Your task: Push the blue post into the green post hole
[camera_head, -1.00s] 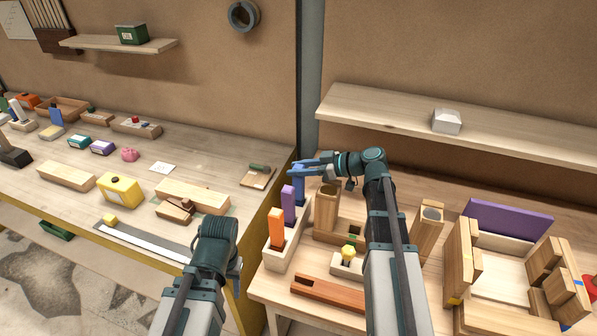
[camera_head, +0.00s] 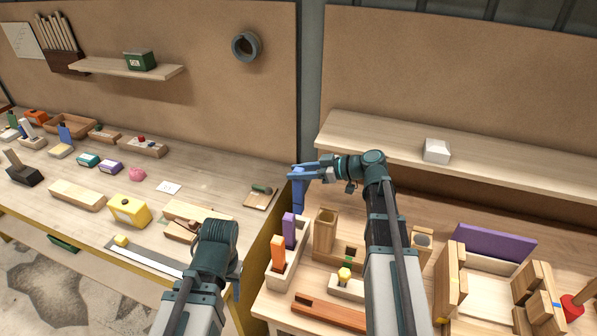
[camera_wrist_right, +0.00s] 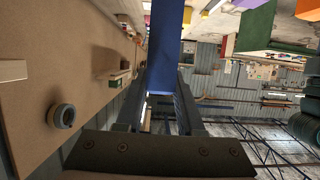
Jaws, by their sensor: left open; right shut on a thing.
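The blue post (camera_head: 299,196) is held upright by my right gripper (camera_head: 302,172), in the air above the far end of the light wooden rack. In the right wrist view the blue post (camera_wrist_right: 165,55) sits between the two fingers. A wooden block with a small green mark (camera_head: 348,259) stands on the right table, right of the rack; its hole is hard to make out. My left gripper (camera_head: 237,288) hangs over the front edge of the left table, mostly hidden behind its own wrist, and holds nothing that I can see.
The rack (camera_head: 289,271) holds an orange post (camera_head: 278,253) and a purple post (camera_head: 289,230). A tall wooden block (camera_head: 325,232), a yellow-topped piece (camera_head: 344,275) and a reddish grooved bar (camera_head: 329,313) stand close by. A shelf (camera_head: 480,155) runs behind my right arm.

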